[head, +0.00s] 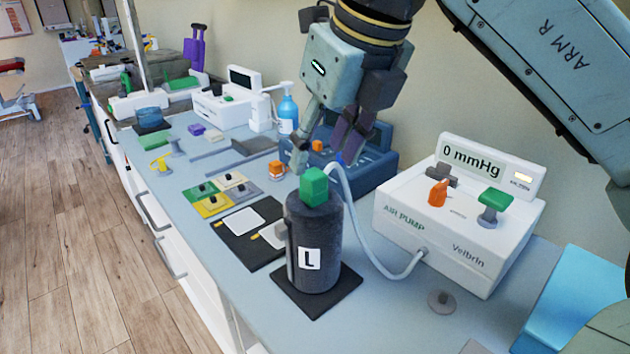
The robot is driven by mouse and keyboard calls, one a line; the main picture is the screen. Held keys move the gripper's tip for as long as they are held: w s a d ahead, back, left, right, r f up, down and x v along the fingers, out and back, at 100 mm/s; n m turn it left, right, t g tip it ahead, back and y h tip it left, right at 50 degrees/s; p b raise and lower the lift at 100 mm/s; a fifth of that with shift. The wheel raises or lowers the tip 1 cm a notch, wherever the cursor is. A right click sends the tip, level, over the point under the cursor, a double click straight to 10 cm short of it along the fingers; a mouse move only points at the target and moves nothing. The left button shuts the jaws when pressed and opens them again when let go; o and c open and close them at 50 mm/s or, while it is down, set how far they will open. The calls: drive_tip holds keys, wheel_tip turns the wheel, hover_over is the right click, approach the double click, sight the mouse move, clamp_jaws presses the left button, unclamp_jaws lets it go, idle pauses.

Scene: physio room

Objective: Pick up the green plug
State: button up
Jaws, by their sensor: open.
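Several green pieces are in view, and I cannot tell for sure which is the plug. A green block (314,186) sits on top of an upright dark grey cylinder (318,235) marked "L". A green T-shaped piece (494,204) stands on the white air pump (450,225), at its right. My gripper (328,150) is open and points down, above and behind the cylinder, in front of the blue case. It appears empty and apart from the green block. The exact gap is hard to judge.
A white hose (352,215) curves from behind the cylinder to the pump. A blue case (378,162) stands behind my gripper. Coloured tiles (212,206) and a black mat (232,246) lie left of the cylinder. A grey round knob (441,302) lies on the counter in front of the pump.

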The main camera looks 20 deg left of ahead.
sight(314, 173)
drive_tip(key=shift+p+x, duration=0.6)
drive_tip(key=shift+x, duration=2.1)
drive_tip(key=shift+c, duration=0.4)
drive_tip(key=c, duration=0.9)
